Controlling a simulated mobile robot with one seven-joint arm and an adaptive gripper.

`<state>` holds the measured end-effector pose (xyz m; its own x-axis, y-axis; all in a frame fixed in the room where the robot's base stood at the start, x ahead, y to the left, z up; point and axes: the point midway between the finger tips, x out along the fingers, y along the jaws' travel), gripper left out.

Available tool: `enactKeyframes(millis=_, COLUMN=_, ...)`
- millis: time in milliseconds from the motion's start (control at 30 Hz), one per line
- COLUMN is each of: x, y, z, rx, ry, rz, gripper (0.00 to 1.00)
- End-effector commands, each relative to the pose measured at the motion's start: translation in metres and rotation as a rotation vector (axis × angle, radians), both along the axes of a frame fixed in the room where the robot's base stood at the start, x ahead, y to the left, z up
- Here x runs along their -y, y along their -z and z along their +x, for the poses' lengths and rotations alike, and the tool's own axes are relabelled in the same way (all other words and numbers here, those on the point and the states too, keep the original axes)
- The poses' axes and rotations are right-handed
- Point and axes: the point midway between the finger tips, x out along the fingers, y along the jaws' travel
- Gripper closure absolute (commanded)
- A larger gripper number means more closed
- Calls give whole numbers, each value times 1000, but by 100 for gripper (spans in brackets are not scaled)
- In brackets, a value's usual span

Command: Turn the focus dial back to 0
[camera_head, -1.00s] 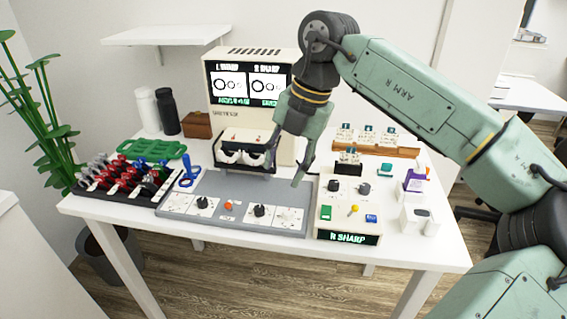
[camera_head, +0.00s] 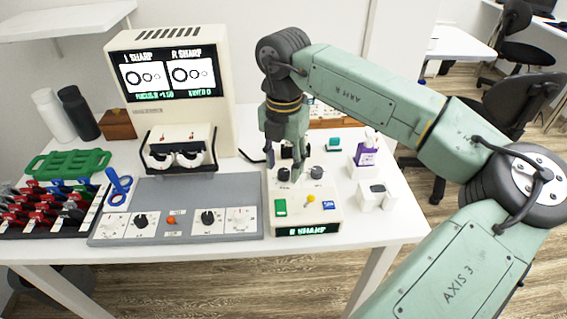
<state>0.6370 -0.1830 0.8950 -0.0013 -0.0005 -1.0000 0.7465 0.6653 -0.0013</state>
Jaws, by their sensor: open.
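A cream control box (camera_head: 340,222) stands at the table's front, right of centre. On it are a left dark knob (camera_head: 283,174) and a right dark knob (camera_head: 317,172); their labels are too small to read, so I cannot tell which is the focus dial. My gripper (camera_head: 284,167) points down, open, with its fingers around or just above the left knob; contact is unclear. The monitor (camera_head: 168,75) shows "L SHARP" and "R SHARP" above ring pictures. Its small green line seems to start with "FOCUS" and a plus value.
A grey panel (camera_head: 190,188) with dials lies left.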

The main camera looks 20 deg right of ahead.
Motion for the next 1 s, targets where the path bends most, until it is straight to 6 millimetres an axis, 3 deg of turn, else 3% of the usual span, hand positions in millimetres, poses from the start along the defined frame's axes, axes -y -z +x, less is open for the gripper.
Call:
enactKeyframes(millis=200, x=0, y=16, z=0, rx=0, ry=-1, rz=1, gripper=57)
enactKeyframes(millis=467, x=0, y=17, z=0, rx=1, ry=-1, rz=1, gripper=57)
enactKeyframes(millis=1000, x=0, y=17, z=0, rx=1, ry=-1, rz=1, gripper=92)
